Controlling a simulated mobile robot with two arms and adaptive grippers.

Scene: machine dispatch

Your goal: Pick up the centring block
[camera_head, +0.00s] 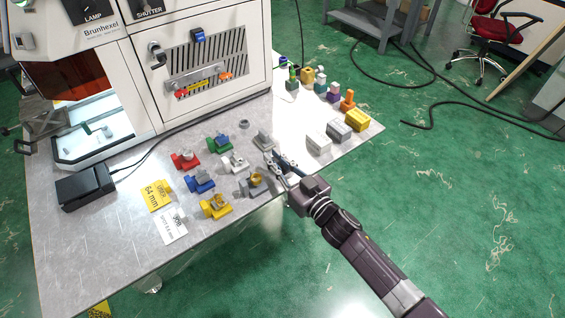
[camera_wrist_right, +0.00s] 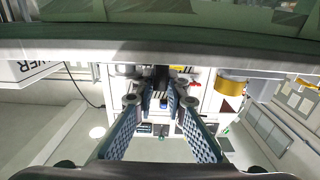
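I cannot tell for certain which part is the centring block. A grey block on a flat base (camera_head: 264,141) stands on the metal table, just beyond my right fingertips. My right gripper (camera_head: 273,160) reaches in from the lower right, low over the table's front part. In the right wrist view its two blue-padded fingers (camera_wrist_right: 160,98) stand apart with a gap between them, and I see no part clearly held. The grey fixture with a brass-coloured piece (camera_head: 257,181) is left of the gripper. My left gripper is not in view.
Red (camera_head: 185,159), green (camera_head: 219,143), blue (camera_head: 201,180) and yellow (camera_head: 215,206) fixtures stand close by on the left. White and grey blocks (camera_head: 319,143) and a yellow block (camera_head: 357,120) are to the right. The machine (camera_head: 203,50) stands behind.

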